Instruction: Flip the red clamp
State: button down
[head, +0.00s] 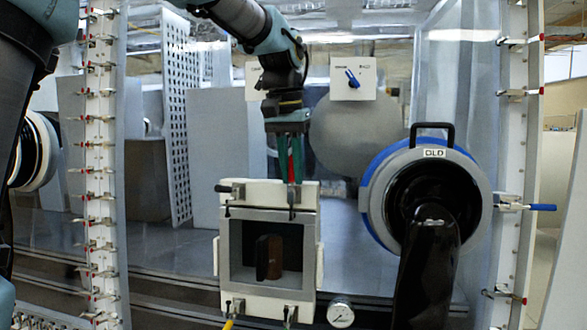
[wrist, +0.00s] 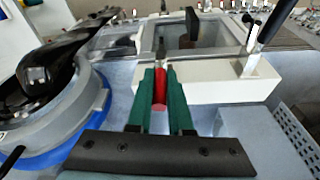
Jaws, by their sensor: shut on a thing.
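The red clamp (head: 291,168) is at the top right corner of the white-framed square hatch (head: 310,250). Its handle points up between the fingers of my gripper (head: 290,180). In the wrist view the red handle (wrist: 159,90) lies between the two green fingers of my gripper (wrist: 160,74), which are shut on it. The fingers hide part of the handle. The clamp's base sits on the frame of the hatch.
A black-handled clamp (head: 229,188) is at the hatch's top left corner. A yellow-handled clamp (head: 228,323) is at the lower left. A round blue-rimmed port (head: 372,200) with a black glove stands close on the right. A gauge (head: 340,313) is below.

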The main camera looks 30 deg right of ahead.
jog(key=c, duration=0.8)
grip_release()
jog(key=r, duration=0.3)
jog(key=a+r+b, duration=0.1)
jog(key=r, duration=0.6)
jog(key=shift+s+a+r, duration=0.3)
jog(key=shift+s, duration=0.1)
